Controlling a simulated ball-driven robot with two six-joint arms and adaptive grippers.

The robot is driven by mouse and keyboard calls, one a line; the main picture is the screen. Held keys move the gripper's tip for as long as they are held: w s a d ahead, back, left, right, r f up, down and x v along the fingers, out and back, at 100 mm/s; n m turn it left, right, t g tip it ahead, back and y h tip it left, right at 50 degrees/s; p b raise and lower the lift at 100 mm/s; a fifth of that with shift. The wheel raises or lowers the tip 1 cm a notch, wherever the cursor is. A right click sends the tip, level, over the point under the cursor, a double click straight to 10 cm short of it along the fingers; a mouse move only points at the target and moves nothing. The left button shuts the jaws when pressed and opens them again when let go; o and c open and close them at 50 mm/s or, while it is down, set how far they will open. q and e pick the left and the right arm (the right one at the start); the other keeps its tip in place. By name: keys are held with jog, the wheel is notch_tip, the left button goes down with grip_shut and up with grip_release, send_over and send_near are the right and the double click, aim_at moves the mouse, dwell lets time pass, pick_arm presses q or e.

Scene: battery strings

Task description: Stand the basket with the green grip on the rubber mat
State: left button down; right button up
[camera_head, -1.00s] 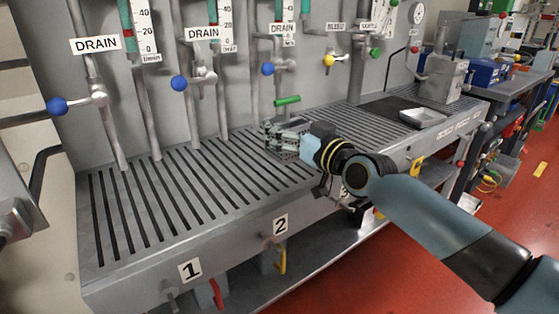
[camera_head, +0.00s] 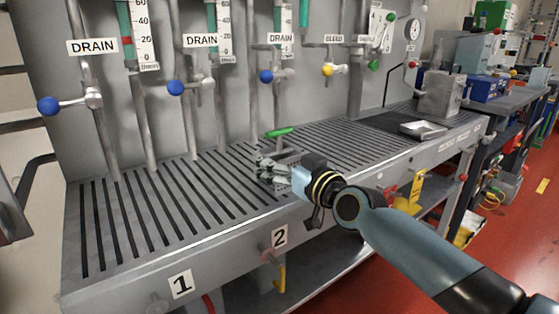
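The basket's green grip (camera_head: 279,132) shows above the slatted bench, left of centre in the head view. The grey basket body under it is small and largely hidden by my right gripper. My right gripper (camera_head: 266,168) is over the slats, just below and in front of the green grip in the picture. Its fingers overlap the basket area, and I cannot tell whether they are shut on it. The dark rubber mat (camera_head: 385,123) lies farther right and back on the bench. My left gripper is not in view.
A shallow metal tray (camera_head: 423,130) stands at the mat's right side. A grey block-shaped fixture (camera_head: 440,93) stands behind the tray. Pipes with valve knobs (camera_head: 265,76) line the back panel. The slats (camera_head: 150,220) to the left are clear.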

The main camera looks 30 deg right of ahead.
jog(key=o, duration=0.3)
jog(key=shift+r, duration=0.1)
